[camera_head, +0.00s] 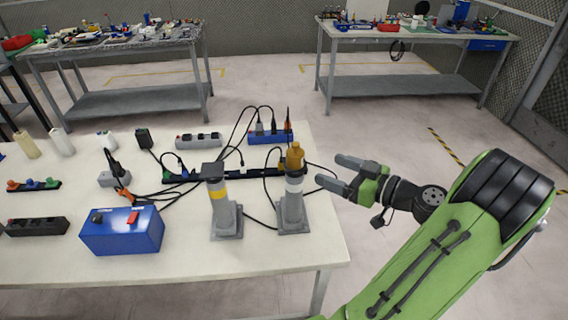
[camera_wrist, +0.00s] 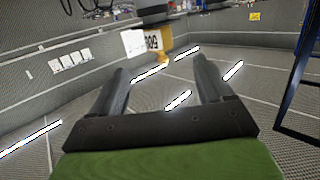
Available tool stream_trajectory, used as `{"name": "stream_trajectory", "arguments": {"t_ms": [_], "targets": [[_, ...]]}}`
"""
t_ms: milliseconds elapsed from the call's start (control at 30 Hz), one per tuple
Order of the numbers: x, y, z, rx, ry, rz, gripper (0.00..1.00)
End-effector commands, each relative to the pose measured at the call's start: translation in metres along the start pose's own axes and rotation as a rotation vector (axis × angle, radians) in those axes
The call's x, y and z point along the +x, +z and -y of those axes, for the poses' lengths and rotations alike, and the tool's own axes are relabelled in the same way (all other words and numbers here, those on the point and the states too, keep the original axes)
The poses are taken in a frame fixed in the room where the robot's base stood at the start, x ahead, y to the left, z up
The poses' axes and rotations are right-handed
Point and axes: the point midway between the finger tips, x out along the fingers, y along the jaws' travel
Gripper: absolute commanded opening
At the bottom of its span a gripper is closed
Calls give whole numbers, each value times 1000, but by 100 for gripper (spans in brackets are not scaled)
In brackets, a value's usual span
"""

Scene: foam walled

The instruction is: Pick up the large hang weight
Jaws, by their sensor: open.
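A gold-brown weight-like piece (camera_head: 294,156), which I take to be the large hang weight, sits on top of the right grey stand (camera_head: 291,208) near the table's right end. My gripper (camera_head: 343,172) is to its right, apart from it, with its fingers pointing left toward the stand. The fingers are spread and nothing is between them. In the wrist view my gripper (camera_wrist: 164,78) also shows open and empty. A yellow and white piece (camera_wrist: 154,42) with dark marks appears beyond the fingertips there; I cannot tell whether it is the weight.
A second grey stand (camera_head: 222,205) with a yellow band and dark top is left of the first. A blue box (camera_head: 122,240), black cables and power strips lie on the white table (camera_head: 200,268). Two cluttered benches stand behind. The floor right of the table is open.

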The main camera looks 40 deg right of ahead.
Motion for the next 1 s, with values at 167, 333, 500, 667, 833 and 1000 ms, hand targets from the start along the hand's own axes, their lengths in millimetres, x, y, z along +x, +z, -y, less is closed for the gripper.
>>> {"name": "stream_trajectory", "arguments": {"t_ms": [167,333,500,667,833,1000], "targets": [[46,0,2,2,-10,2,79],[79,-1,2,3,-6,3,79],[101,-1,2,3,-8,3,79],[130,-1,1,3,-7,4,79],[138,0,0,3,-3,4,79],[137,0,0,3,-3,4,70]]}}
